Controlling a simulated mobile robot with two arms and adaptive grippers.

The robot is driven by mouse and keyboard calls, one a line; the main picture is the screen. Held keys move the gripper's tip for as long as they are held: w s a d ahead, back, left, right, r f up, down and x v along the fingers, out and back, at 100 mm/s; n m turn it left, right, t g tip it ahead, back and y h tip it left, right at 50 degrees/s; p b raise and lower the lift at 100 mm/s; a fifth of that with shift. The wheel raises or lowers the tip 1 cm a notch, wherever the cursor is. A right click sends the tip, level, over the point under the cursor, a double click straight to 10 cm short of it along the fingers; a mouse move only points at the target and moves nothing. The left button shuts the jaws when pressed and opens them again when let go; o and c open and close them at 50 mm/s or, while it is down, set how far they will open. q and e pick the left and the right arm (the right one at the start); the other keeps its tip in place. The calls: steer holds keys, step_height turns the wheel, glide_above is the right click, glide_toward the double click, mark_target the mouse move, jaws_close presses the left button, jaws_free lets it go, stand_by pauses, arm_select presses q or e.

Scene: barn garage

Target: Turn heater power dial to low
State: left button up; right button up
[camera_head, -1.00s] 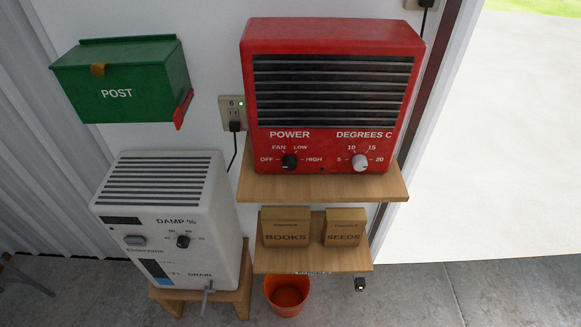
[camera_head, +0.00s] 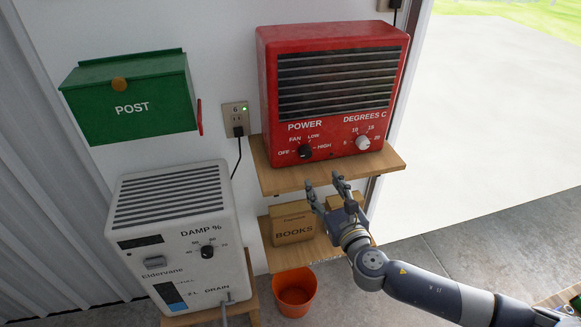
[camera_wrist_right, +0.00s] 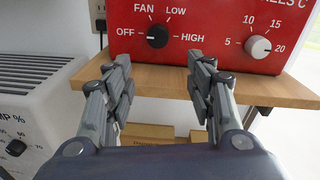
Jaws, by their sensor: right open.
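The red heater (camera_head: 333,85) stands on the upper wooden shelf. Its black power dial (camera_head: 305,152) is on the lower left of the front, among the marks OFF, FAN, LOW and HIGH. The dial also shows in the right wrist view (camera_wrist_right: 157,36), with a light pointer line towards OFF. A white degrees dial (camera_head: 362,142) is to its right. My right gripper (camera_head: 326,180) is open and empty, in front of the shelf edge, below and right of the power dial and apart from it. In the right wrist view its fingers (camera_wrist_right: 158,72) are spread below the dial. My left gripper is not in view.
The wooden shelf (camera_head: 283,180) juts out under the heater. Boxes marked BOOKS (camera_head: 293,229) stand on the lower shelf. A white dehumidifier (camera_head: 174,229) is at lower left, a green post box (camera_head: 131,97) above it. An orange bucket (camera_head: 295,291) is on the floor.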

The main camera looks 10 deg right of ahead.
steer(key=r, duration=0.1)
steer(key=p, duration=0.1)
glide_toward(307, 155)
steer(key=w, duration=0.2)
steer(key=shift+n, duration=0.4)
steer(key=w, duration=0.5)
steer(key=shift+w+a+f, duration=0.1)
steer(key=shift+w+a, duration=0.15)
steer(key=shift+w+f, duration=0.1)
steer(key=shift+w, duration=0.45)
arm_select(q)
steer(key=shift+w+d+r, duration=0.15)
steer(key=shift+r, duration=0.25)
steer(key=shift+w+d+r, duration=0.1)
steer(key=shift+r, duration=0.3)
arm_select(e)
steer(key=c, duration=1)
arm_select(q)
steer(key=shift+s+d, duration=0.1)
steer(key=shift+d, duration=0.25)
arm_select(e)
steer(key=shift+c, duration=0.4)
